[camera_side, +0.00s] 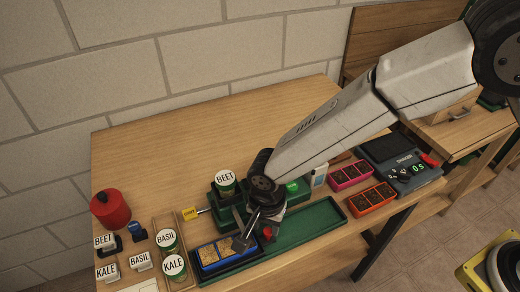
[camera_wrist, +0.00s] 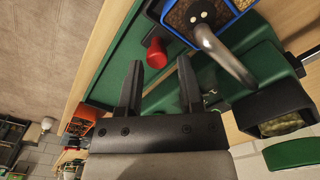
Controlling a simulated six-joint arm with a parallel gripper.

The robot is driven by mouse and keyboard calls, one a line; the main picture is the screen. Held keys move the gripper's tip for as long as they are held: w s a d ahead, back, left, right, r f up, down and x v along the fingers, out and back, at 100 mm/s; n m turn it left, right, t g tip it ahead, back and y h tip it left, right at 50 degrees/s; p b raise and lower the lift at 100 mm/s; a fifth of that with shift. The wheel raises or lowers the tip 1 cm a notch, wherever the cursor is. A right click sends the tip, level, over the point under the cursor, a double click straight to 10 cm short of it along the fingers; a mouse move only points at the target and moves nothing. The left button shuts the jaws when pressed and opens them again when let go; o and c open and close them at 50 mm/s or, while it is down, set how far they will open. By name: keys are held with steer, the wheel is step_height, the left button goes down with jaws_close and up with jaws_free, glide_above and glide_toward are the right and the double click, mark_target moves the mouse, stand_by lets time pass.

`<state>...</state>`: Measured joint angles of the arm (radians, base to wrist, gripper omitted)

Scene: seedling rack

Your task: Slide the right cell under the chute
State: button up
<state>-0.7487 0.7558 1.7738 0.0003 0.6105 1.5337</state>
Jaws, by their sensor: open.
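The blue-rimmed cell tray (camera_side: 203,262) sits at the left end of the long green track (camera_side: 318,222). Brown fill shows in its cells. In the wrist view, the blue tray (camera_wrist: 183,38) is at the top. The grey metal chute (camera_wrist: 226,56) ends over one brown cell with two pale dots; which cell this is, I cannot tell. A red knob (camera_wrist: 156,53) on the green track shows between my fingertips; it also shows in the side view (camera_side: 267,232). My gripper (camera_wrist: 159,64) is open, with nothing clearly held. Contact with the knob cannot be told.
A green BEET canister (camera_side: 225,184) stands on the green dispenser behind my gripper. BASIL (camera_side: 166,240) and KALE (camera_side: 174,267) canisters stand at left. Pink (camera_side: 350,175) and orange (camera_side: 371,198) trays and a scale (camera_side: 405,170) are at right. The back left tabletop is clear.

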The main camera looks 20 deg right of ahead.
steer(key=shift+r, duration=3.05)
steer(key=shift+w+d+r, duration=0.1)
steer(key=shift+w+d, duration=0.05)
steer(key=shift+d, duration=0.15)
steer(key=s+d+r+n+t, duration=0.1)
steer(key=s+d+n, duration=0.1)
steer(key=d, duration=0.8)
steer(key=s+d+r+n, duration=0.1)
steer(key=d+n, duration=0.3)
steer(key=d, duration=0.6)
steer(key=s+d+r+n+t, duration=0.1)
steer(key=s+d+r+n, duration=0.1)
steer(key=d, duration=0.8)
steer(key=shift+s+d+n+t, duration=0.3)
steer(key=shift+s+d+n, duration=0.1)
steer(key=shift+n, duration=0.1)
steer(key=shift+a, duration=0.1)
